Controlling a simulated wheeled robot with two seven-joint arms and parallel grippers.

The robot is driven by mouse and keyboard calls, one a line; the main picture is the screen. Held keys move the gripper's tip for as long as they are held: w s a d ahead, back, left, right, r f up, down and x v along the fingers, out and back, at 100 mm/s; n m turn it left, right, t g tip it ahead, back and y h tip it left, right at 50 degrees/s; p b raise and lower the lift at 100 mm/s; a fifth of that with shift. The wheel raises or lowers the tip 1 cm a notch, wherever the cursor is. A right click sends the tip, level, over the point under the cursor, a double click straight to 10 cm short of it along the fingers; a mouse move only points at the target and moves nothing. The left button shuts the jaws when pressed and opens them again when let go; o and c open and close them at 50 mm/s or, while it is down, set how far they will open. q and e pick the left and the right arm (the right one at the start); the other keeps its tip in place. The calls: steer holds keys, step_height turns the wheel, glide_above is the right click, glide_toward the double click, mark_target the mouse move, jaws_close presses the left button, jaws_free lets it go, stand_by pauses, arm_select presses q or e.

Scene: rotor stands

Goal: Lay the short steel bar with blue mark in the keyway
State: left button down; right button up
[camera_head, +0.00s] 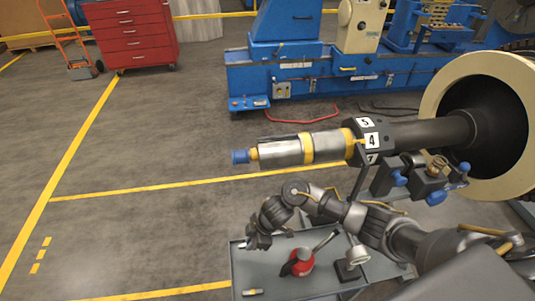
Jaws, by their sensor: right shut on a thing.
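My right gripper (250,243) is above the far left corner of the grey tray cart (268,272). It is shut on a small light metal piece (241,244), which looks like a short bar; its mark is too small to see. Another short bar (252,292) lies at the cart's near left corner, its mark also unclear. The rotor shaft (275,153) stretches level beyond the cart, silver with yellow bands and a blue end. A dark strip (283,138) runs along its upper side; I cannot tell whether it is the keyway. My left gripper is out of view.
A red oil can (301,262) stands mid-cart, close to my right arm. The large cream ring (447,88) is at right. A blue machine (300,70) and red tool chest (137,38) stand behind. Floor at left is clear.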

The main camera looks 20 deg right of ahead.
steer(key=shift+w, duration=0.1)
steer(key=w+d+r+b, duration=0.1)
steer(key=w+r+b, duration=0.1)
steer(key=r, duration=0.3)
steer(key=w+d+r+m+b, duration=0.1)
steer(key=w+r, duration=0.2)
steer(key=r, duration=0.3)
steer(key=shift+w+d+r+t+b, duration=0.2)
steer(key=shift+d+t+b, duration=0.1)
steer(key=shift+d+b, duration=0.1)
steer(key=shift+m+h, duration=0.3)
steer(key=shift+m, duration=0.3)
steer(key=v, duration=0.2)
steer(key=b+v, duration=0.1)
steer(key=v, duration=0.1)
steer(key=b+v, duration=0.1)
steer(key=v, duration=0.1)
steer(key=shift+s+d+r, duration=0.1)
steer(key=shift+s+d, duration=0.25)
steer(key=shift+d, duration=0.2)
steer(key=s+d+r+m+t+b, duration=0.1)
steer(key=s+d+r+m+b, duration=0.1)
steer(key=s+d+r, duration=0.2)
steer(key=shift+s+d+r, duration=0.15)
steer(key=shift+s+d, duration=0.5)
steer(key=shift+d, duration=0.05)
steer(key=shift+s+d+r, duration=0.1)
steer(key=shift+s, duration=0.2)
